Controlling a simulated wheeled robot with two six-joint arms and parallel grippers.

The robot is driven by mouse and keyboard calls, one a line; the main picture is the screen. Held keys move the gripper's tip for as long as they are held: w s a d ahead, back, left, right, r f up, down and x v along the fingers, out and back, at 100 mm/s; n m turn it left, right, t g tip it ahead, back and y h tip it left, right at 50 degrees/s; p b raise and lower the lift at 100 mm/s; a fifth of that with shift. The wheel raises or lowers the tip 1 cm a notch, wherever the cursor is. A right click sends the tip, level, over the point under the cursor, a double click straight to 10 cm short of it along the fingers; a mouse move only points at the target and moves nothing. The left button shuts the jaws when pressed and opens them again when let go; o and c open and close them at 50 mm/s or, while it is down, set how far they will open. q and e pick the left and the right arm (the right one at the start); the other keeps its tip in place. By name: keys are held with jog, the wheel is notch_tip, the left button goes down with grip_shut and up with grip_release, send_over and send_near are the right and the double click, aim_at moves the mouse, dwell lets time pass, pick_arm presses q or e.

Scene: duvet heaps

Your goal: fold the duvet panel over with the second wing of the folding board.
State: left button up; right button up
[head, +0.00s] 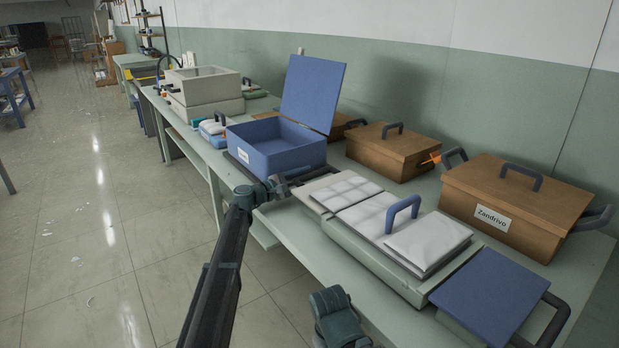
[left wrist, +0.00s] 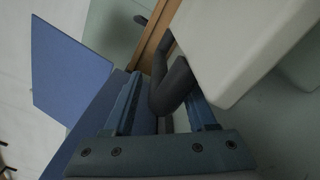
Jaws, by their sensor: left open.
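The folding board (head: 365,250) lies on the long table, with the white duvet panel (head: 347,190) spread across it. The panel's right part (head: 428,242) looks like a thicker layer, and a blue handle (head: 402,210) stands near it. A blue wing (head: 490,292) lies flat at the right end. At the left end is a pale wing (head: 314,184) with a dark handle. My left gripper (head: 274,189) is at that handle. In the left wrist view its open fingers (left wrist: 160,108) stand on either side of the dark handle (left wrist: 172,88), beside the pale wing (left wrist: 245,45).
An open blue box (head: 278,148) stands just beyond my left gripper, its lid upright. Brown boxes (head: 512,198) with handles line the wall side behind the board. A beige case (head: 203,90) is farther along the table. The floor at left is open.

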pick_arm(q)
jog(key=shift+x, duration=0.85)
grip_shut()
dwell(0.9)
